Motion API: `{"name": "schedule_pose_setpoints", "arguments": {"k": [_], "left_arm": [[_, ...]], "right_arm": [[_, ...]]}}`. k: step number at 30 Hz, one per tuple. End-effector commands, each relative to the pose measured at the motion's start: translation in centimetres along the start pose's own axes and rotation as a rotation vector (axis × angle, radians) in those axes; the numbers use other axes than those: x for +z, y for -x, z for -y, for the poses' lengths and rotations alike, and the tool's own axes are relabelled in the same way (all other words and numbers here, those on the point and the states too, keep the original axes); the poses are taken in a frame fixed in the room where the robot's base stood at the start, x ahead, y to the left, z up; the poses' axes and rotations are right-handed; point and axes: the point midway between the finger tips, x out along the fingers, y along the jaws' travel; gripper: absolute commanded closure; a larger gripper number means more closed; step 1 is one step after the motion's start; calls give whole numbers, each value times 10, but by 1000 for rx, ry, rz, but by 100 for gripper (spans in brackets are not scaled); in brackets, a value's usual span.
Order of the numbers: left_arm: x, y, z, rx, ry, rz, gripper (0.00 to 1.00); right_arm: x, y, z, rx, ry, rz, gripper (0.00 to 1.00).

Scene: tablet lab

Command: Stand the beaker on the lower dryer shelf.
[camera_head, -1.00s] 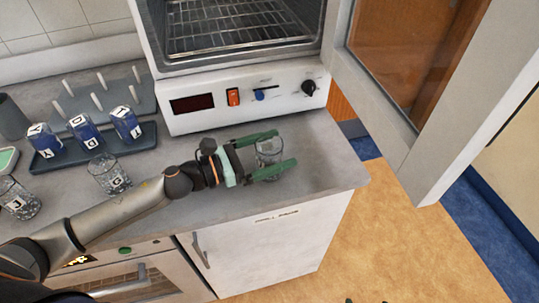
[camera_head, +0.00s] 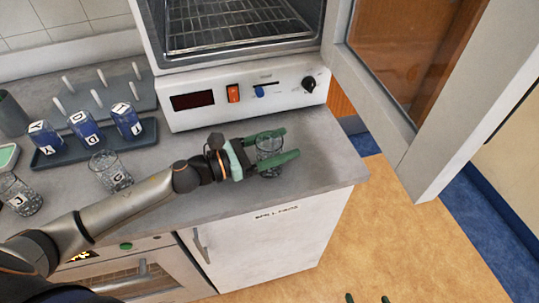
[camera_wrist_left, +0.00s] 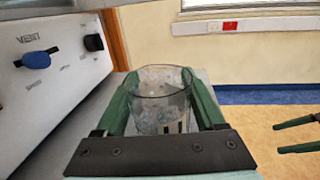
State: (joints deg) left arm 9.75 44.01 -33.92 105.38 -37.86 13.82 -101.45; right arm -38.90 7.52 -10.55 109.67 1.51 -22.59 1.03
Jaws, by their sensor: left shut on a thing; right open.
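A clear glass beaker (camera_head: 269,150) stands upright on the counter in front of the dryer, near the counter's right end. My left gripper (camera_head: 275,150) has its green fingers shut on the beaker's sides. In the left wrist view the beaker (camera_wrist_left: 163,100) sits between the two fingers, with a dark and white label low on its side. The dryer (camera_head: 245,95) has its door (camera_head: 400,100) open to the right. A wire shelf (camera_head: 225,25) shows inside it; the upper interior is out of frame. My right gripper (camera_head: 367,298) barely shows its green fingertips, apart, at the bottom edge.
Beaker G (camera_head: 110,172) and beaker J (camera_head: 18,197) stand on the counter to the left. A tray (camera_head: 55,160) holds blue labelled containers, with a pegged rack (camera_head: 140,98) behind. The open door overhangs the floor beyond the counter's right end.

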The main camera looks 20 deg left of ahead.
Motion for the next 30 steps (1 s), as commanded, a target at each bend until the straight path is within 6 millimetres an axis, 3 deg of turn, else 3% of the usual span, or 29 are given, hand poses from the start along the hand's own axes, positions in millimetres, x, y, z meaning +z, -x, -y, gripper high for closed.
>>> {"name": "schedule_pose_setpoints", "arguments": {"k": [5,17,22,30], "left_arm": [[0,0,0,0,0,0,86],[8,0,0,-1,-2,0,86],[37,0,-1,-2,-10,2,86],[93,37,36,-5,-5,-4,86]], "right_arm": [[0,0,0,0,0,0,0],[-1,0,0,0,0,0,0],[-3,3,0,0,0,0,0],[-10,9,1,0,0,0,0]]}}
